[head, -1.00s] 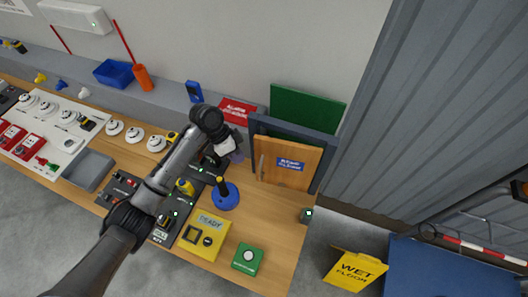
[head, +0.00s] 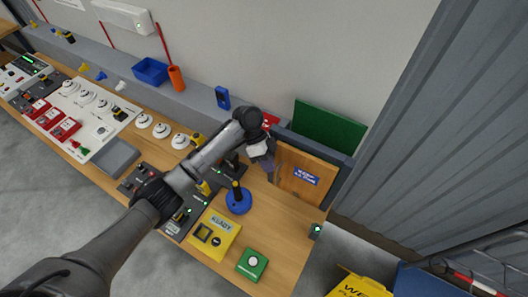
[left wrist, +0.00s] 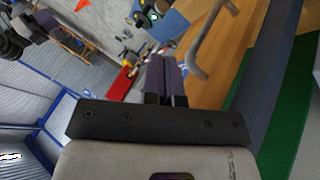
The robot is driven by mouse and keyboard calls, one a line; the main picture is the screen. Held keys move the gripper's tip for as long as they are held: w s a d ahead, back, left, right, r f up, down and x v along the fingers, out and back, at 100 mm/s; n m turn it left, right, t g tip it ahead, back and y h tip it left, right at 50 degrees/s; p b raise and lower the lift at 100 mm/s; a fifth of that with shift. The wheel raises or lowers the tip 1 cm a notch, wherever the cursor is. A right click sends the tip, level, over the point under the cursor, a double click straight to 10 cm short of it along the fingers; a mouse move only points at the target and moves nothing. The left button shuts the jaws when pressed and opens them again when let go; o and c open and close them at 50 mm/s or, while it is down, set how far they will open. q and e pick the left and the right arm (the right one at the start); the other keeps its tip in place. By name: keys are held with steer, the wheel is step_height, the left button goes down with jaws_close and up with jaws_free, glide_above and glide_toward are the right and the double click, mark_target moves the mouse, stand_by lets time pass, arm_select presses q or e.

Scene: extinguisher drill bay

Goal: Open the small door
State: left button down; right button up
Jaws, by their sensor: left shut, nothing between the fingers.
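The small door (head: 303,178) is a wooden panel with a blue label, standing upright in a dark blue-grey frame (head: 338,186) at the right end of the bench. It looks closed or nearly so; I cannot tell exactly. My left gripper (head: 268,168) is at the door's left edge, with its purple fingers shut and empty. In the left wrist view the shut fingers (left wrist: 168,66) point beside a grey bar handle (left wrist: 202,62), with a small gap between them in the picture. The handle is hidden behind my gripper in the head view. My right gripper is not in view.
A blue joystick (head: 238,201), a yellow box (head: 217,235) and a green button box (head: 252,264) stand on the bench in front of the door. A green board (head: 330,126) is behind the frame. A small dark device (head: 316,231) sits at the bench's right edge.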

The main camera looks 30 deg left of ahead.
arm_select(q)
steer(key=shift+x, duration=0.9)
steer(key=shift+s, duration=0.1)
stand_by(0.6)
stand_by(0.4)
